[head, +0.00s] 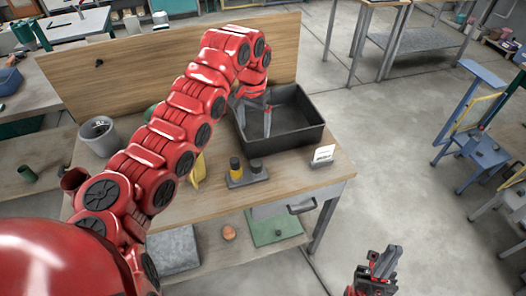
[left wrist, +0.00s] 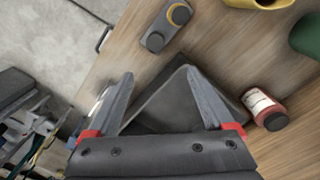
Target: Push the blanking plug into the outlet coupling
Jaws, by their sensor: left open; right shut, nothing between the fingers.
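A small grey block (head: 246,181) stands on the workbench in front of the black tray. It carries a yellow cylinder with a dark top (head: 236,165) and a lower dark round piece (head: 256,167). The block also shows at the top of the left wrist view (left wrist: 156,41). I cannot tell which piece, if any, is the plug or the coupling. My left gripper (head: 254,114) is open over the left part of the tray; its fingers spread in the left wrist view (left wrist: 157,76) with nothing seen held. My right gripper (head: 384,262) is shut and empty, away from the bench.
The black tray (head: 310,137) looks empty where visible. A grey bin (head: 99,137) is at the bench's left. A red bottle (left wrist: 263,106) and a green object (left wrist: 307,36) are near the tray. My left arm hides part of the bench.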

